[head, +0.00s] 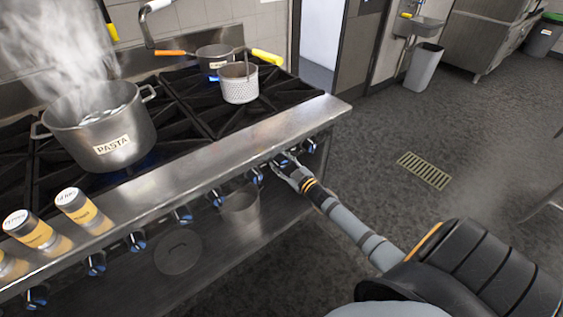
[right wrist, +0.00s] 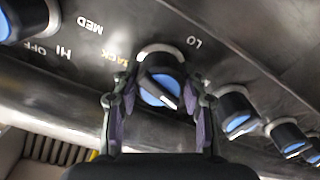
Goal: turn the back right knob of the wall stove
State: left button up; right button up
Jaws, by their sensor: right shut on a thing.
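The wall stove (head: 230,150) fills the left of the head view, with a row of black-and-blue knobs along its front panel. My right gripper (head: 284,164) is at the knob near the panel's right end. In the right wrist view my right gripper (right wrist: 160,110) has one finger on each side of a blue-faced knob (right wrist: 158,88) and is shut on it. The knob's white pointer line is slanted. Panel marks LO, MED, HI and OFF show upside down, and a yellow label is partly hidden by the left finger. My left gripper is not in view.
A steaming pasta pot (head: 104,128) stands on the left burners. Seasoning jars (head: 80,208) sit on the front ledge. Neighbouring knobs (right wrist: 236,112) are close by. The floor to the right is open.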

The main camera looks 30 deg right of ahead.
jog(key=n, duration=0.4)
jog(key=shift+n, duration=0.3)
jog(key=n, duration=0.4)
jog(key=shift+a+f+n, duration=0.1)
jog(key=shift+n, duration=0.2)
jog(key=n+b, duration=0.1)
jog(key=n, duration=0.3)
jog(key=shift+f, duration=0.1)
jog(key=shift+n, duration=2)
jog(key=o, duration=1.2)
jog(key=shift+c, duration=0.2)
jog(key=shift+s, duration=0.1)
